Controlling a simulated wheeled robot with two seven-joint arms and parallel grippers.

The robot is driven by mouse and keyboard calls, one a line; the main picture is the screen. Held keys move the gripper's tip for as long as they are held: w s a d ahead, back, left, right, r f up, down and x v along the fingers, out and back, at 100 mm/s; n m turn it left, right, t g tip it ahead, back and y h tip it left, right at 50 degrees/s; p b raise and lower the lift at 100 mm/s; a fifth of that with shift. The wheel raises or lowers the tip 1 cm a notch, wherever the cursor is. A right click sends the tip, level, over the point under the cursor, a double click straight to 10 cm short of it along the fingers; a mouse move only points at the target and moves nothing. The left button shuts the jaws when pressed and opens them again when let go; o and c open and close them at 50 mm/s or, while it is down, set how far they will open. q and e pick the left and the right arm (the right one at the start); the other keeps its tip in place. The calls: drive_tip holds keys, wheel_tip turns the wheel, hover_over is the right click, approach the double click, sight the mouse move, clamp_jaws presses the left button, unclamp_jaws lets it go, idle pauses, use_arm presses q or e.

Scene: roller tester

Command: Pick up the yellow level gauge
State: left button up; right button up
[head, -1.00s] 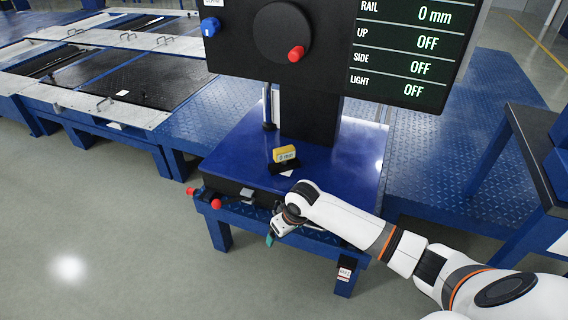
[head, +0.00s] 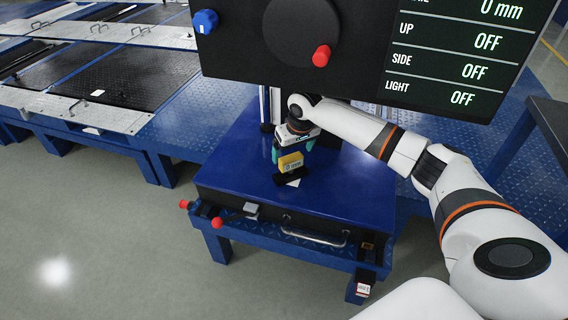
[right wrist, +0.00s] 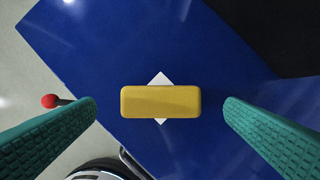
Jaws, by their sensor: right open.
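The yellow level gauge (head: 290,162) stands on the blue tabletop, on a dark base with a white marker partly under it. In the right wrist view the gauge (right wrist: 160,101) is seen from above, between the two green fingers and touching neither. My right gripper (head: 292,150) is open and empty, just above and behind the gauge in the head view. In the right wrist view the right gripper's fingers (right wrist: 160,125) are wide apart, one on each side of the gauge. My left gripper is not in view.
The blue table (head: 340,205) is clear around the gauge. A black panel with a display (head: 450,50) and a red knob (head: 321,55) stands over its back. A red-tipped lever (head: 217,222) and a metal handle (head: 313,238) are at the front edge.

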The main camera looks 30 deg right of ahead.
sight(292, 157)
drive_tip(key=shift+w+f, duration=0.1)
drive_tip(key=shift+f, duration=0.6)
drive_tip(key=shift+f+b, duration=0.35)
drive_tip(key=b+x, duration=0.1)
drive_tip(key=x, duration=0.1)
drive_tip(key=shift+w+d+f, duration=0.1)
drive_tip(key=shift+f, duration=0.2)
drive_tip(key=shift+b+x, duration=0.4)
drive_tip(key=shift+x, duration=0.55)
drive_tip(key=shift+w, duration=0.1)
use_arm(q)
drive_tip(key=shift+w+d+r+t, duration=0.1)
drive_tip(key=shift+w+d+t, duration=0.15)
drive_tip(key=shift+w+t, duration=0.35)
use_arm(e)
drive_tip(key=c, duration=1.4)
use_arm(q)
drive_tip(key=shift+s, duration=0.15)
use_arm(e)
drive_tip(key=shift+o, duration=0.2)
drive_tip(key=shift+r, duration=0.2)
